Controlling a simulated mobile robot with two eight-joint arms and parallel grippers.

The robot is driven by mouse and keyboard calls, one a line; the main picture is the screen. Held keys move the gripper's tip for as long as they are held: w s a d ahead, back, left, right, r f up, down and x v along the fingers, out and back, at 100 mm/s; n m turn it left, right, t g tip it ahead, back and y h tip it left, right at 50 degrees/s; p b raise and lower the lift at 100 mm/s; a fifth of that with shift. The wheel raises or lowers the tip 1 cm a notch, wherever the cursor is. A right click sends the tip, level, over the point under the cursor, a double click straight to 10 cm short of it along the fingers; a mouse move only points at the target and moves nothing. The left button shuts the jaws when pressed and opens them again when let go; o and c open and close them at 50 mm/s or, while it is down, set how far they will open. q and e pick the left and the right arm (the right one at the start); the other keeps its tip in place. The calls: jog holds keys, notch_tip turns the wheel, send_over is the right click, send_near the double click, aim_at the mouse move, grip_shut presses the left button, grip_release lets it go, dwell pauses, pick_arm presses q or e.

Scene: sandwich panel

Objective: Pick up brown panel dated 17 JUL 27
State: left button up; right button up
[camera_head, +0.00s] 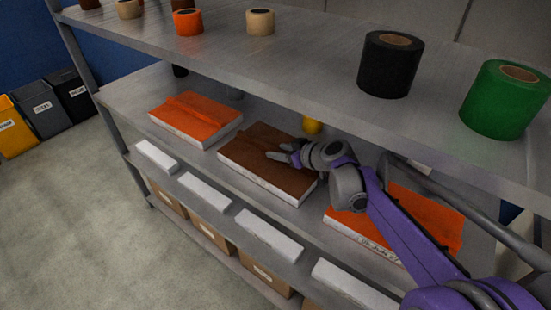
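A brown panel (239,161) with a pale front edge lies flat on the middle shelf, between two orange panels. Any date on it is too small to read. My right gripper (276,151) is over the panel's upper surface, with its fingers pointing left and spread apart. I cannot tell whether the fingertips touch the panel. My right wrist and hand hide the panel's far right part. My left gripper is not in view.
An orange panel (196,113) lies left of the brown one, another orange panel (431,215) right of it. The upper shelf (300,62) overhangs, carrying tape rolls, including black (382,72) and green (501,108). Boxes stand below. Bins (38,110) stand far left; the floor (70,220) is clear.

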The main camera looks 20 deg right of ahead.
grip_shut()
dwell(1.2)
